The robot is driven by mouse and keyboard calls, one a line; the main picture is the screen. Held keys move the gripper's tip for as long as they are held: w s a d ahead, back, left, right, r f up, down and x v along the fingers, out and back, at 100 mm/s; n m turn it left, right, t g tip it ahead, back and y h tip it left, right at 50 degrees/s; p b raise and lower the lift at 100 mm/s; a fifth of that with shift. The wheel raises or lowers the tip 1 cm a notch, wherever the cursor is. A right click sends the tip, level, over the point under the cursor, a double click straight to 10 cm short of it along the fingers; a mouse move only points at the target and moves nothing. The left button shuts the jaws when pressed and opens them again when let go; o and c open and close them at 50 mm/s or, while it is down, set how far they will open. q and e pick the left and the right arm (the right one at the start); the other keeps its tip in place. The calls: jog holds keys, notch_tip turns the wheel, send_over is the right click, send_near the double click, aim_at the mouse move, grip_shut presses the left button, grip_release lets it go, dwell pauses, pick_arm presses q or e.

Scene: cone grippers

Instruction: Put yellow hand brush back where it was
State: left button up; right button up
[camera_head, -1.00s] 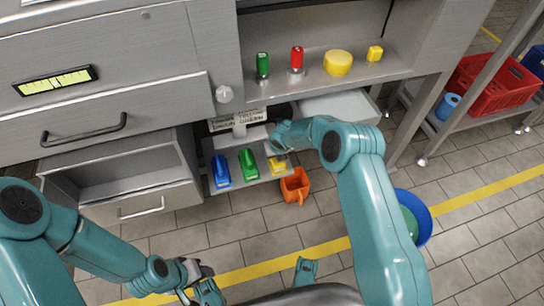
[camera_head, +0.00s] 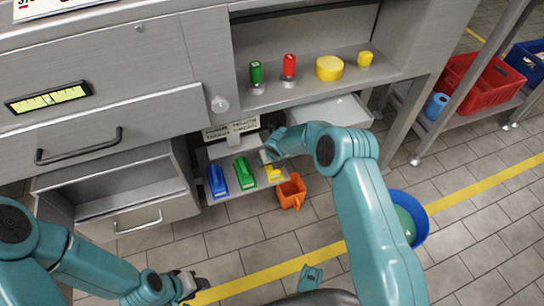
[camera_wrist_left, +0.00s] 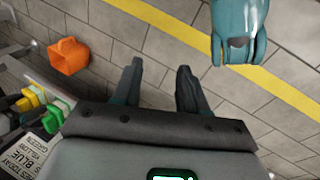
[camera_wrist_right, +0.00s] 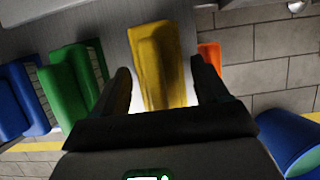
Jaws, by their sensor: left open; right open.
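The yellow hand brush (camera_head: 273,173) lies on the low grey shelf (camera_head: 232,154), at the right end of a row with a green brush (camera_head: 244,174) and a blue brush (camera_head: 217,182). My right gripper (camera_head: 268,157) is at the shelf just behind the yellow brush. In the right wrist view the yellow brush (camera_wrist_right: 158,65) shows between and beyond the open fingers of my right gripper (camera_wrist_right: 160,88); whether they touch it I cannot tell. My left gripper (camera_wrist_left: 160,75) is open and empty over the floor, at the lower left of the head view (camera_head: 190,286).
An orange jug (camera_head: 291,191) stands on the floor right of the shelf. A blue bucket (camera_head: 420,212) is behind my right arm. An open drawer (camera_head: 135,210) lies left of the shelf. Signs (camera_head: 231,128) hang behind the brushes. The tiled floor in front is mostly clear.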

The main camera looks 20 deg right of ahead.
jog(key=p+v, duration=0.4)
jog(key=v, duration=0.7)
jog(key=s+a+f+n+g+y, duration=0.1)
jog(key=s+a+n, duration=0.1)
jog(key=s+n, duration=0.8)
jog(key=s+a+f+n+g+y, duration=0.1)
jog(key=s+a+f+n, duration=0.1)
jog(key=s+n, duration=0.9)
jog(key=s+a+f+n+g+y, duration=0.1)
jog(key=s+a+f+n, duration=0.1)
jog(key=s+n, duration=0.8)
jog(key=shift+s+f+n+g+y+b, duration=0.2)
jog(key=shift+s+n+g+y+b, duration=0.15)
jog(key=shift+n, duration=0.75)
jog(key=shift+a, duration=0.15)
